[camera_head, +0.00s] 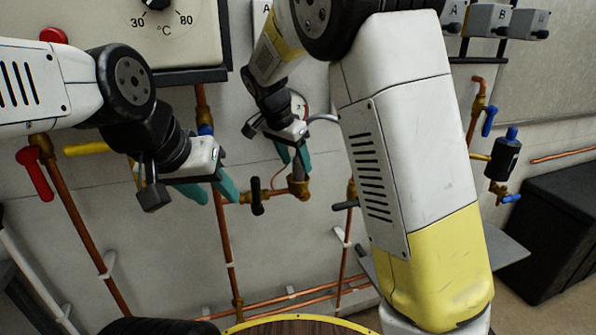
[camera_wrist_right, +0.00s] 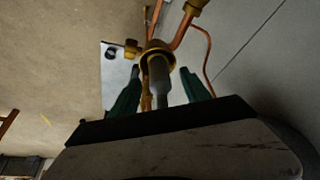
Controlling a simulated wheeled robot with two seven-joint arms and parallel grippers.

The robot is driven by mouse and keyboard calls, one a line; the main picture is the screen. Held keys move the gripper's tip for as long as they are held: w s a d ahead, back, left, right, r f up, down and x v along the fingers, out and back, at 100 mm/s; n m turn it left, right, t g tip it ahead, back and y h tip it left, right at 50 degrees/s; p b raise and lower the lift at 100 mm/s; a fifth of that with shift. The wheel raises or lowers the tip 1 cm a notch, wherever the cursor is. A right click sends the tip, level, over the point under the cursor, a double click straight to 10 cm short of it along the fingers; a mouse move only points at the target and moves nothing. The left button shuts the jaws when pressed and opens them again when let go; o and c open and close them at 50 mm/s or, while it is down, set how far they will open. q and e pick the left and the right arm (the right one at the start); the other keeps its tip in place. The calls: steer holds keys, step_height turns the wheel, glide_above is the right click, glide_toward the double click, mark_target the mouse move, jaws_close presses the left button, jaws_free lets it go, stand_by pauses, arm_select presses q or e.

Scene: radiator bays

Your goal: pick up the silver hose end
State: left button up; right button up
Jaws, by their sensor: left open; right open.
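My right gripper (camera_head: 294,164) is open in front of the wall pipework in the head view. In the right wrist view, its two teal fingers stand apart on either side (camera_wrist_right: 160,76) of a grey-silver cylinder, which looks like the silver hose end (camera_wrist_right: 159,84). A brass fitting (camera_wrist_right: 155,54) sits at its far end. I cannot tell whether the fingers touch it. In the head view a short grey curved hose (camera_head: 324,118) shows beside the right gripper; the hose end is not clear there. My left gripper (camera_head: 212,192) is open and empty, left of the right one.
Copper pipes (camera_head: 222,235) run down the wall, with a brass elbow (camera_head: 298,187) and a black-handled valve (camera_head: 257,196) just below the right gripper. A red valve handle (camera_head: 35,173) is at left. A blue-capped black unit (camera_head: 504,156) and a dark box (camera_head: 552,235) are at right.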

steer(key=shift+x, duration=1.4)
jaws_close()
steer(key=shift+r, duration=0.1)
